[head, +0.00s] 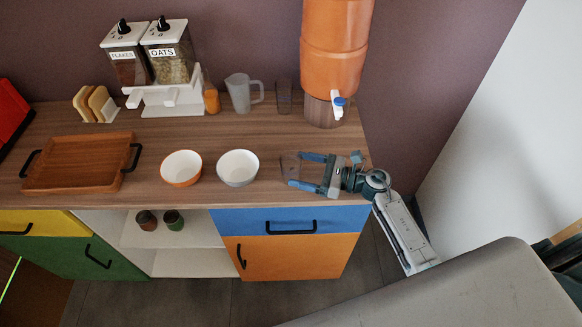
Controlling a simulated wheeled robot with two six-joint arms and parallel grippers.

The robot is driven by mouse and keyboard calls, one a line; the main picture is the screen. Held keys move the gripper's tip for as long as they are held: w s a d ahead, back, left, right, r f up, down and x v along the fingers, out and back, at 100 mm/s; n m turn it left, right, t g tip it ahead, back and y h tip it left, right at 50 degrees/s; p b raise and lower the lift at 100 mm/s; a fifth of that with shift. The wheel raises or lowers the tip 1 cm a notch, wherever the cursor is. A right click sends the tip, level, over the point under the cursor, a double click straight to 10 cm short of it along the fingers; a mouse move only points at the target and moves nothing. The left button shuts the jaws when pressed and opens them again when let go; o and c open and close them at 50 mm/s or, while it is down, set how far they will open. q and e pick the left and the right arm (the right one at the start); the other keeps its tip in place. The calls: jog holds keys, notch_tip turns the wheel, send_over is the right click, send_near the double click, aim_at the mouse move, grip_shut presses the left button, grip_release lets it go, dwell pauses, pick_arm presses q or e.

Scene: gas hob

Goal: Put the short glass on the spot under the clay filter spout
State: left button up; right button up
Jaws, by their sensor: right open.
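The orange clay filter (333,60) stands at the back right of the counter on a dark see-through base. Its white spout (337,106) with a blue tap faces forward. A small clear short glass (289,165) stands near the counter's front edge, faint against the wood. My right gripper (297,170) comes in from the right, low over the counter. Its blue fingers are open and point left, with the tips at the glass, one on the far side and one on the near side. Touch is not clear. My left gripper is out of view.
A taller clear glass (284,97) and a clear jug (241,93) stand at the back, beside the cereal dispensers (172,97). Two bowls, orange-rimmed (181,168) and white (238,167), stand left of the gripper. A wooden tray (78,172) lies farther left. Counter before the spout is clear.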

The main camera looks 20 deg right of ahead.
aim_at(286, 165)
jog(key=p+x, duration=0.2)
jog(key=x, duration=0.3)
jog(key=shift+r, duration=0.15)
jog(key=shift+w+a, duration=0.15)
jog(key=shift+a, duration=0.05)
jog(key=c, duration=1.1)
jog(key=shift+c, duration=0.7)
